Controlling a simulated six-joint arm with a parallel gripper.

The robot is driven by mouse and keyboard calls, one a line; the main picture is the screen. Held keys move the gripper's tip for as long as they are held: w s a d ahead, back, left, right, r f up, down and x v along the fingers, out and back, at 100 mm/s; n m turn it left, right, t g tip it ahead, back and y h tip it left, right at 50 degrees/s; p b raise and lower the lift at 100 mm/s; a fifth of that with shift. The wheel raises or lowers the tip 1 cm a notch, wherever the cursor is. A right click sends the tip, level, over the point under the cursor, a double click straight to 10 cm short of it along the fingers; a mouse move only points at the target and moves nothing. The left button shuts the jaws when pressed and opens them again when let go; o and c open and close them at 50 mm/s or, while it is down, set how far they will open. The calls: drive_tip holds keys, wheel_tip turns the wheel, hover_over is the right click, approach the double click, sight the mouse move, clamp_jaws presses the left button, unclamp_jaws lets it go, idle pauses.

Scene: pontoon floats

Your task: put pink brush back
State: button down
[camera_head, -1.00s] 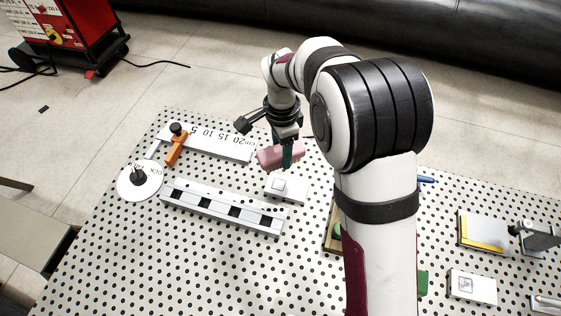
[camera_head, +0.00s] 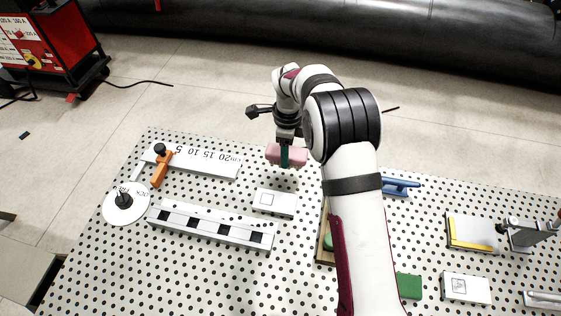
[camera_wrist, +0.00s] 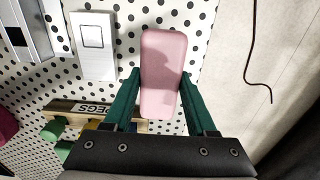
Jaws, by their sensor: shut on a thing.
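The pink brush (camera_head: 287,153) is a rounded pink block held above the perforated table. My gripper (camera_head: 285,158) is shut on it, with the green fingers on either side. In the wrist view the pink brush (camera_wrist: 163,72) sits between the green fingertips of my gripper (camera_wrist: 160,88). A white block with a square outline (camera_head: 275,203) lies on the table below and in front of the brush. It also shows in the wrist view (camera_wrist: 94,45), to the left of the brush, apart from it.
A slotted bar (camera_head: 212,227), a ruler with an orange clamp (camera_head: 160,170) and a white disc (camera_head: 125,203) lie at left. A wooden peg tray (camera_wrist: 92,112) with green pieces is partly hidden by my arm. A yellow-edged plate (camera_head: 470,234) stands at right.

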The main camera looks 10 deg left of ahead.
drive_tip(key=shift+w+a+f, duration=0.1)
drive_tip(key=shift+a+f, duration=0.35)
drive_tip(key=shift+a, duration=0.25)
drive_tip(key=shift+a+f, duration=0.2)
drive_tip(key=shift+f, duration=1.9)
drive_tip(key=shift+f, duration=0.1)
drive_tip(key=shift+c, duration=1)
unclamp_jaws()
